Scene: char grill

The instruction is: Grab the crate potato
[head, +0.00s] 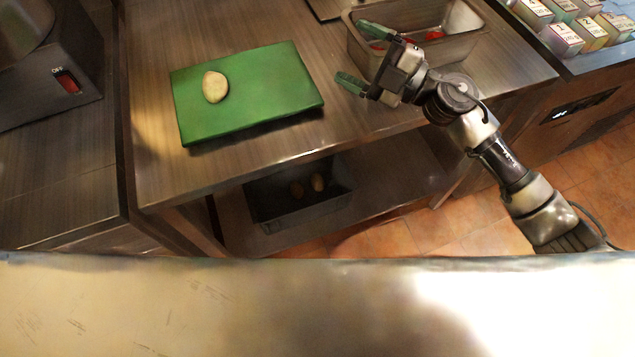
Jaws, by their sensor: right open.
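Two brown potatoes (317,182) lie inside a dark crate (268,216) on the shelf below the steel table. Another, paler potato (215,87) lies on the green cutting board (262,98) on the table top. My right gripper (358,56) is open and empty above the table, right of the board and in front of the steel pan. Its green-tipped fingers point left, well above and to the right of the crate. My left gripper is not in view.
A steel pan (480,45) with red items inside stands at the table's back right. The table's front edge (385,133) overhangs the shelf and crate. Small labelled boxes (562,38) stand at far right. A dark appliance (50,75) stands at left.

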